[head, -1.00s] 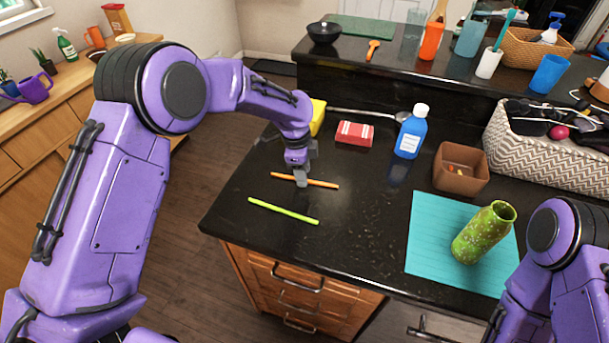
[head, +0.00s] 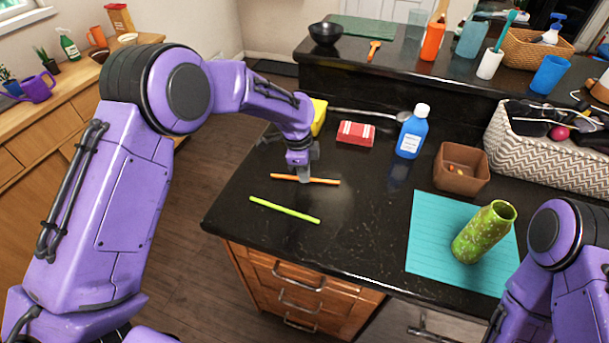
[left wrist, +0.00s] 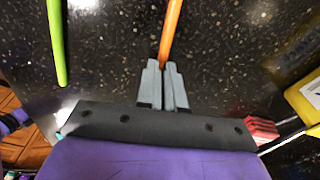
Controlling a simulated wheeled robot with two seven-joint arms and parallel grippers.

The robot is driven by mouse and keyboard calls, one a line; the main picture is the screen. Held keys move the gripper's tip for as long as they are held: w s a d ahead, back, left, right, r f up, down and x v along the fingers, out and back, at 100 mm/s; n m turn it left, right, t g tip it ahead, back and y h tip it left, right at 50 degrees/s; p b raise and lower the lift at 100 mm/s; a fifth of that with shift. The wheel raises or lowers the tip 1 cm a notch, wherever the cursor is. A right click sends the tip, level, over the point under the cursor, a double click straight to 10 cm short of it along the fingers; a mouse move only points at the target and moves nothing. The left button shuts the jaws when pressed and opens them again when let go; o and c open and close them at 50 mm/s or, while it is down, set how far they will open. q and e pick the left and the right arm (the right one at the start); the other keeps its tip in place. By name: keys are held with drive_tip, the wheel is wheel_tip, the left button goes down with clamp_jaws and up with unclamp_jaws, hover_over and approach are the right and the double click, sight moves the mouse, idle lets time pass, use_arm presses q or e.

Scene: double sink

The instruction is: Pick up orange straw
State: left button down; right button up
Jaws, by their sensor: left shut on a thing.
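The orange straw (head: 325,182) lies across the black counter in the head view. It also shows in the left wrist view (left wrist: 173,25), running up from between my fingertips. My left gripper (head: 304,178) is over the straw's middle. In the left wrist view my left gripper (left wrist: 166,68) is shut on the straw, its two grey fingers close together. The straw looks at counter level; any gap beneath it cannot be told. My right arm shows at the lower right, but its gripper is out of view.
A green straw (head: 285,210) lies nearer the counter's front edge. A red box (head: 355,133), a yellow thing (head: 318,115) and a blue bottle (head: 411,135) stand behind. A brown pot (head: 461,168) and a green vase (head: 483,231) on a teal mat (head: 430,240) are to the right.

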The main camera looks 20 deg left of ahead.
use_arm(q)
drive_tip(key=shift+w+r+b, duration=0.1)
drive_tip(key=shift+r+b, duration=0.2)
drive_tip(key=s+r+b, duration=0.4)
drive_tip(key=s+r, duration=0.8)
drive_tip(key=s, duration=0.2)
drive_tip(key=shift+a, duration=0.15)
